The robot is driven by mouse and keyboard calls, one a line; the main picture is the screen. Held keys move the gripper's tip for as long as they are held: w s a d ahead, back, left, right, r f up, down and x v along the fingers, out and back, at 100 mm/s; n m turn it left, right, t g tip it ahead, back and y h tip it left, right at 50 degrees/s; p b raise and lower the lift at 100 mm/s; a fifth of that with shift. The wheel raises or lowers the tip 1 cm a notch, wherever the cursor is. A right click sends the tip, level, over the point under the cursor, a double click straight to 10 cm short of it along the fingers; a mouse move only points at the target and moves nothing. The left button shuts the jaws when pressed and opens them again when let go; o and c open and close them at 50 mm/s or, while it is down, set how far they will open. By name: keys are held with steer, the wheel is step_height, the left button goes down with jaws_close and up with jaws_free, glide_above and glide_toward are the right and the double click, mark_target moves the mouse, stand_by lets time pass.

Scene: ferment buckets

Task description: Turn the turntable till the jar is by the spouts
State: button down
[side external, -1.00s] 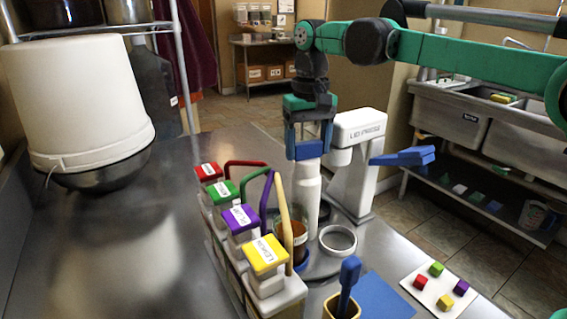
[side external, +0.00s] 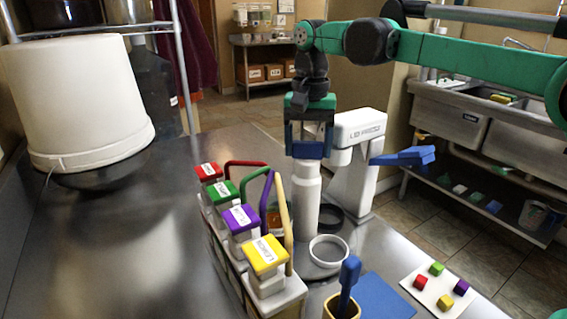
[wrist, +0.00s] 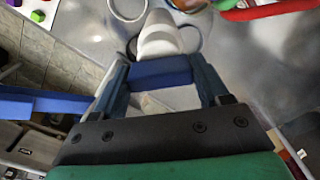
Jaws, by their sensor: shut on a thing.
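The turntable (side external: 318,271) is a grey disc on the steel table, with a white bottle-shaped post (side external: 306,200) standing on it. My gripper (side external: 307,150) is above the post, shut on the blue block at its top; the wrist view shows this blue block (wrist: 160,72) between my fingers. The jar (side external: 274,217), with orange-brown contents, stands behind the purple and yellow spouts, mostly hidden by them. The spouts are curved tubes on the dispensers: red (side external: 245,162), green, purple and yellow (side external: 283,205).
A white ring (side external: 328,251) and a dark ring (side external: 330,215) sit around the post. A white machine (side external: 353,165) stands behind. A blue-handled tool in a yellow cup (side external: 348,285), a blue mat (side external: 383,297) and a card with coloured cubes (side external: 440,289) are in front.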

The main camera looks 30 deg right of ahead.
steer(key=shift+m, duration=0.7)
jaws_free()
steer(key=shift+r, duration=2.85)
steer(key=shift+s+d+n, duration=0.25)
steer(key=shift+s+n, duration=0.2)
steer(key=shift+n, duration=0.05)
steer(key=s+d+f+n+t, duration=0.2)
steer(key=s+f+n+t, duration=0.1)
steer(key=s+f+n, duration=0.1)
steer(key=s+d+f+n+t, duration=0.2)
steer(key=s+f+n+t, duration=0.2)
steer(key=s+f, duration=0.3)
steer(key=shift+s+d, duration=0.25)
steer(key=shift+s, duration=0.95)
